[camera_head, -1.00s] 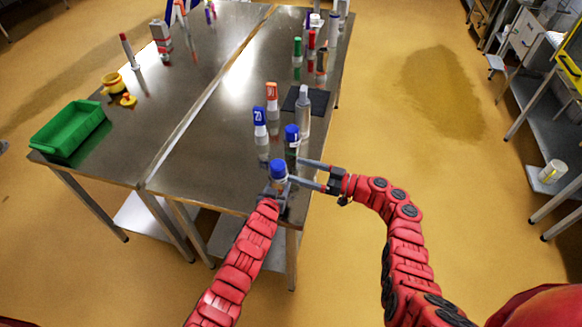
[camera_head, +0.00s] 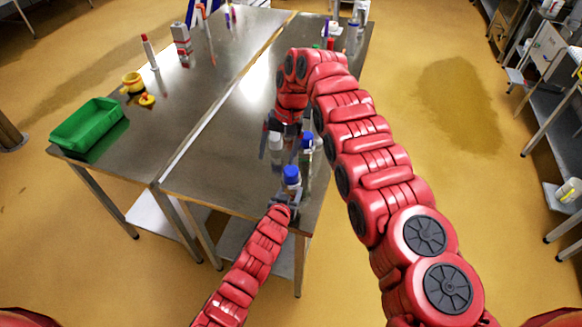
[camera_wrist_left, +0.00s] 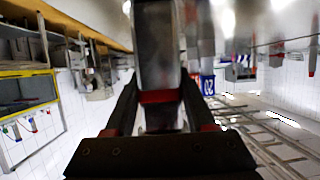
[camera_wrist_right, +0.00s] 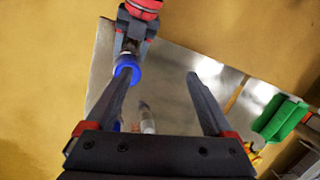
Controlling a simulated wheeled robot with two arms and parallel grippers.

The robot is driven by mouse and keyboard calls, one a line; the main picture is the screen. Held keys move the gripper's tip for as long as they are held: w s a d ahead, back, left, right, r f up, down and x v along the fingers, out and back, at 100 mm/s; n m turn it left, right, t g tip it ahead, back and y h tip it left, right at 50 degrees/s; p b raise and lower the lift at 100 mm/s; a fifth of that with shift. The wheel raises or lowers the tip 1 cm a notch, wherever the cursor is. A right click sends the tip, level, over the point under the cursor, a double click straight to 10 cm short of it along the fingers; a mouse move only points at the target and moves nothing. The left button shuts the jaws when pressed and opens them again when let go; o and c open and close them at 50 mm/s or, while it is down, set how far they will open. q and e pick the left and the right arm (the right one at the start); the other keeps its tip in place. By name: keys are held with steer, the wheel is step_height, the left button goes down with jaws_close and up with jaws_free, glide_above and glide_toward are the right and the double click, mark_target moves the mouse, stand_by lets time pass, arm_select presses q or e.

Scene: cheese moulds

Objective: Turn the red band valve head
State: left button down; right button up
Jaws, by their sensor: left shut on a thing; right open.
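My left gripper (camera_head: 286,203) is shut on a blue-capped bottle (camera_head: 291,180) near the table's front edge. In the left wrist view a grey metallic body (camera_wrist_left: 156,45) fills the jaws, with a red strip across it. My right gripper (camera_head: 290,138) reaches over the table, open, pointing down, partly hidden behind my right arm. I cannot tell which thing is the red band valve head.
Another blue-capped bottle (camera_head: 306,140) stands just behind the held one. A green crate (camera_head: 89,128), yellow parts (camera_head: 133,83) and a grey post with red bands (camera_head: 181,38) stand on the left table. My right arm hides much of the right table.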

mark_target(291, 170)
steer(key=w+d+r+m+t+h, duration=0.1)
steer(key=w+d+r+h, duration=0.1)
steer(key=d+r+h, duration=0.1)
steer(key=f, duration=0.9)
steer(key=shift+d+f, duration=0.2)
steer(key=shift+f, duration=0.1)
steer(key=shift+d+f, duration=0.1)
steer(key=shift+f, duration=0.8)
steer(key=shift+c, duration=0.4)
steer(key=c, duration=1.3)
